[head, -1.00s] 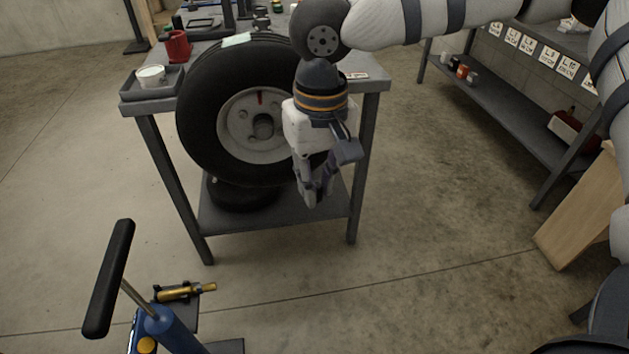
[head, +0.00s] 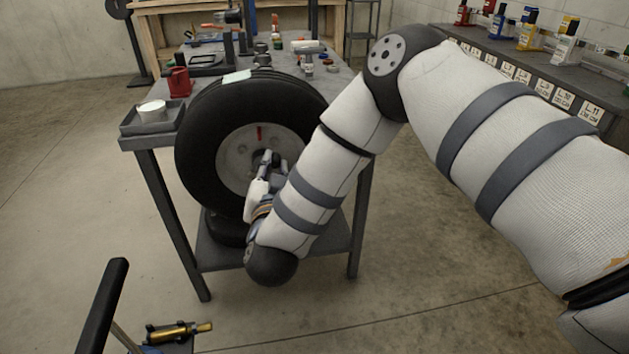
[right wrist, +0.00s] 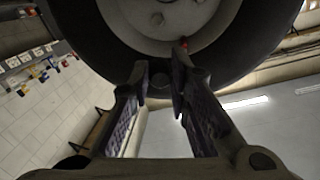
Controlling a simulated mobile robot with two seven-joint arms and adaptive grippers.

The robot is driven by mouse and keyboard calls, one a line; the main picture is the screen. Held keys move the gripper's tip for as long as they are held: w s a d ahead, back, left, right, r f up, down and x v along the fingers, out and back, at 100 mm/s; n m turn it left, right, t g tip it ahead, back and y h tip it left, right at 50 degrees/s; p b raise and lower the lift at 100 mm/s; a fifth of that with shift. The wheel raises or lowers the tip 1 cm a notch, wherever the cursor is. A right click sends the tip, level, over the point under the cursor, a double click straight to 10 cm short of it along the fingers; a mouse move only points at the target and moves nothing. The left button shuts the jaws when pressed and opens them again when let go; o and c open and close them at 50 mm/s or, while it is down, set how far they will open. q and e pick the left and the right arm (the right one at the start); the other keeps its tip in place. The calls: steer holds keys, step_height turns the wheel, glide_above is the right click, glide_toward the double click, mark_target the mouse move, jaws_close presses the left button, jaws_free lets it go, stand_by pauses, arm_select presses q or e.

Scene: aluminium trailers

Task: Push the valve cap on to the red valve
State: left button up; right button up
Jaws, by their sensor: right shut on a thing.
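The red valve (head: 260,133) stands out on the pale hub of the tyre (head: 200,165), above the hub's centre. In the right wrist view the red valve (right wrist: 184,44) is close to the tip of one finger. My right gripper (head: 268,163) is in front of the hub, a little below the valve. The cap looks apart from the valve. It cannot be made out in the head view. My left gripper is not in view.
The wheel leans against the grey workbench (head: 140,141). A tray (head: 128,122) with a white tub (head: 152,110) and a red mug (head: 179,82) are at the bench's left. A blue pump's black handle (head: 103,305) stands at the front left. A shelf with bottles is at the right.

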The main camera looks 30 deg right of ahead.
steer(key=shift+w+a+r+n+t+y, duration=0.15)
steer(key=shift+a+n+t+y, duration=0.2)
steer(key=shift+a, duration=0.25)
steer(key=shift+s+a+r+n+t+y, duration=0.1)
steer(key=shift+a+n+t+y, duration=0.2)
steer(key=shift+a, duration=0.3)
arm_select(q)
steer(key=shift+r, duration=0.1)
arm_select(e)
steer(key=shift+r, duration=0.1)
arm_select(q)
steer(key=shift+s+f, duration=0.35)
arm_select(e)
steer(key=w+n, duration=0.1)
steer(key=w+d+n, duration=0.1)
steer(key=w+n, duration=0.2)
steer(key=w, duration=0.1)
steer(key=shift+w+d+f+y, duration=0.15)
steer(key=shift+d+f+y, duration=0.05)
steer(key=shift+d+y, duration=0.15)
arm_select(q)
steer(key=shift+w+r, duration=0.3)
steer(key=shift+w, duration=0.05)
arm_select(e)
steer(key=shift+r, duration=0.15)
